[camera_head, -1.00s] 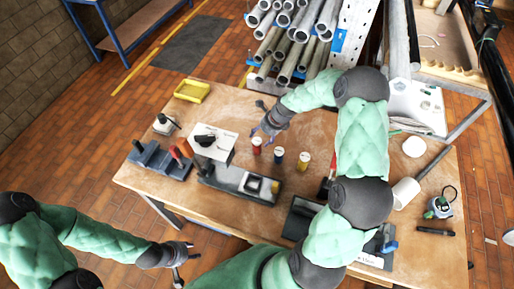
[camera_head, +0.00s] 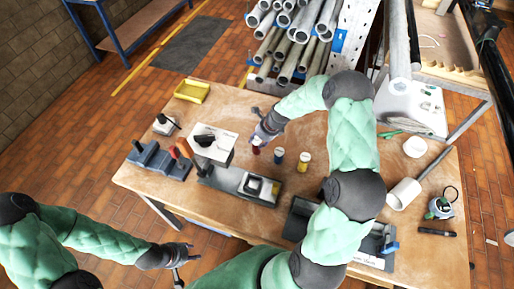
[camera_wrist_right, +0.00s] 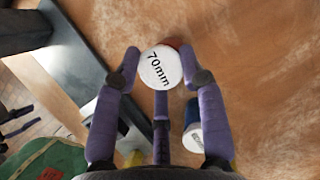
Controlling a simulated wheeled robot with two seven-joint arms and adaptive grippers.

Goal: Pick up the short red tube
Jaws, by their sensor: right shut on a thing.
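The short red tube (camera_head: 256,148) stands on the wooden table, left of a blue tube (camera_head: 279,156) and a yellow tube (camera_head: 304,161). My right gripper (camera_head: 261,138) is shut on the red tube near its top. In the right wrist view, the tube's white top, marked 70mm (camera_wrist_right: 160,68), sits between the purple fingers, with a little red showing behind it. The fingers hide part of the tube, and I cannot tell whether it touches the table. My left gripper (camera_head: 188,258) is open and empty, away from the tubes, beyond the table's front left edge.
A grey fixture (camera_head: 225,180) lies just in front of the tubes. A white box (camera_head: 214,146) and a blue-grey holder (camera_head: 160,158) stand to the left. A yellow tray (camera_head: 191,91) is at the back left. The table between the tray and my right gripper is mostly bare.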

